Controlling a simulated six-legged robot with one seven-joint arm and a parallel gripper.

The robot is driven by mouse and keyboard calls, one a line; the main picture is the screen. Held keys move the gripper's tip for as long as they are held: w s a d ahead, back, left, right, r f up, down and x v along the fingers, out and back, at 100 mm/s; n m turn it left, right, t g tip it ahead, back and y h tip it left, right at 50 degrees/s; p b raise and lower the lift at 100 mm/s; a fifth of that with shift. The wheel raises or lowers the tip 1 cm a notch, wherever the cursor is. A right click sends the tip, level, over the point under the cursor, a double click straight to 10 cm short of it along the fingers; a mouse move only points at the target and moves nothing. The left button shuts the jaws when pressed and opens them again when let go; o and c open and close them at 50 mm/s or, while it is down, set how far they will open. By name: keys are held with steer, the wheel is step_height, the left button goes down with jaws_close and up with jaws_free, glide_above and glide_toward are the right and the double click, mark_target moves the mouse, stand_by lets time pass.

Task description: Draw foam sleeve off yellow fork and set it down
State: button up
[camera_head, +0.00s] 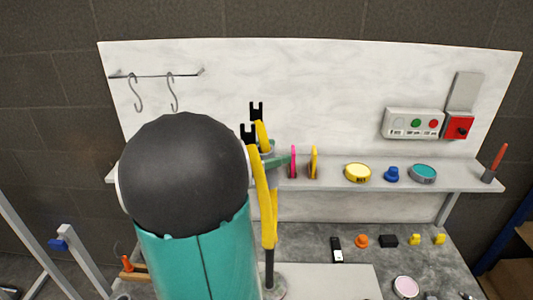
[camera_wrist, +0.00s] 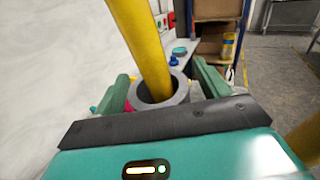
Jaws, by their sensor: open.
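The yellow fork (camera_head: 268,225) stands upside down on a black post with a round base, its black tips at the top. One fork leg (camera_wrist: 142,45) runs through a grey foam sleeve (camera_wrist: 181,90), seen in the wrist view as a thick ring around it. My gripper (camera_wrist: 160,88) is open, with one green finger on each side of the sleeve. I cannot tell whether the fingers touch it. Another yellow part (camera_wrist: 304,142) shows at the lower right of the wrist view. In the head view my arm hides much of this area, and the sleeve is hard to make out.
A shelf (camera_head: 335,181) behind carries pink and yellow items, a yellow tin (camera_head: 358,173), a blue knob (camera_head: 391,174) and a teal tin (camera_head: 423,173). Hooks hang from a rail (camera_head: 155,74) at left. The bench (camera_head: 325,280) has bare room right of the fork, with small parts beyond.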

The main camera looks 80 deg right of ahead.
mark_target(253, 109)
steer(key=c, duration=1.1)
steer(key=shift+w+r, duration=0.25)
steer(key=shift+r, duration=0.8)
steer(key=shift+w+r, duration=0.2)
steer(key=shift+r, duration=0.8)
steer(key=shift+c, duration=0.2)
steer(key=shift+r, duration=0.1)
steer(key=shift+w+a+r, duration=0.1)
steer(key=shift+w+r, duration=0.2)
steer(key=shift+r, duration=0.7)
steer(key=shift+w+a+r, duration=0.1)
steer(key=shift+w+r, duration=0.15)
steer(key=shift+r, duration=0.7)
steer(key=shift+w+r, duration=0.1)
steer(key=shift+r, duration=1.85)
